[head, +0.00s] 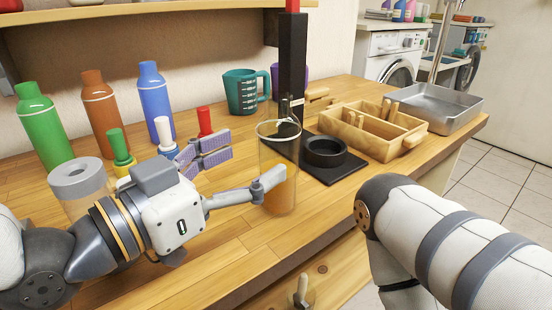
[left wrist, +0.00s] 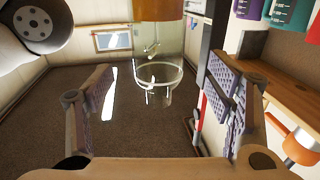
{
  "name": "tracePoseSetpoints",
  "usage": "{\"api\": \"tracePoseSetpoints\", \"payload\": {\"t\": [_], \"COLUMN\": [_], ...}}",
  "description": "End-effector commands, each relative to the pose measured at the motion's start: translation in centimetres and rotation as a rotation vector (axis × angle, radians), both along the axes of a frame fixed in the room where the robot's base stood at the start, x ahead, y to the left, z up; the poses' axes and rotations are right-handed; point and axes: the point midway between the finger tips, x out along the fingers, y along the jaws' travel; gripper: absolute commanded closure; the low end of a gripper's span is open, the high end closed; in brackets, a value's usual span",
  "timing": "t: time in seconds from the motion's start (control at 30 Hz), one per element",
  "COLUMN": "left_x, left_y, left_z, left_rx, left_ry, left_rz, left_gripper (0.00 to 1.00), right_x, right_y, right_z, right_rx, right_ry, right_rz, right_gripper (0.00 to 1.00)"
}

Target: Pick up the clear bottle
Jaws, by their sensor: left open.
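The clear bottle (head: 277,150) stands upright near the front edge of the wooden counter, see-through above with an orange lower part. My left gripper (head: 250,164) is open, with one finger on the bottle's far-left side and the other overlapping its lower part in the head view. In the left wrist view the bottle (left wrist: 160,45) appears upside down between the open fingers (left wrist: 160,95), beyond their tips. I cannot tell whether a finger touches it. My right arm shows at the right, but its gripper is not clearly visible.
Behind the bottle stands a black post on a base with a round black holder (head: 325,152). A wooden caddy (head: 345,125) and metal tray (head: 440,100) lie to the right. Green (head: 45,130), brown (head: 103,110) and blue bottles (head: 155,95) and a grey-topped jar (head: 77,178) stand left.

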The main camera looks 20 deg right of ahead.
Motion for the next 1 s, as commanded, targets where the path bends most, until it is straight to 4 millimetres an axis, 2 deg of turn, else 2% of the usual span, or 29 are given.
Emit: {"api": "tracePoseSetpoints", "payload": {"t": [0.4,0.63,0.67,0.93,1.0], "left_x": [2.8,2.9,2.9,2.9,2.9], "left_y": [-5.7,-6.0,-6.0,-5.9,-5.9], "left_z": [0.5,0.6,0.6,0.6,0.7], "left_rx": [-0.001,-0.001,-0.001,-0.001,-0.003], "left_ry": [0.001,0.001,0.001,0.001,-0.002], "left_rz": [0.002,0.002,0.002,0.002,0.002], "left_gripper": [0.26,0.26,0.31,0.92,0.94], "right_x": [0.3,0.3,0.3,0.2,0.2], "right_y": [0.0,0.0,0.0,0.0,0.0], "right_z": [0.1,0.1,0.1,0.1,0.1], "right_rx": [0.000,0.000,0.000,0.000,0.000], "right_ry": [-0.008,-0.008,-0.008,-0.008,-0.008], "right_rz": [0.000,0.000,0.000,0.000,0.000], "right_gripper": [0.60,0.60,0.60,0.60,0.60]}}
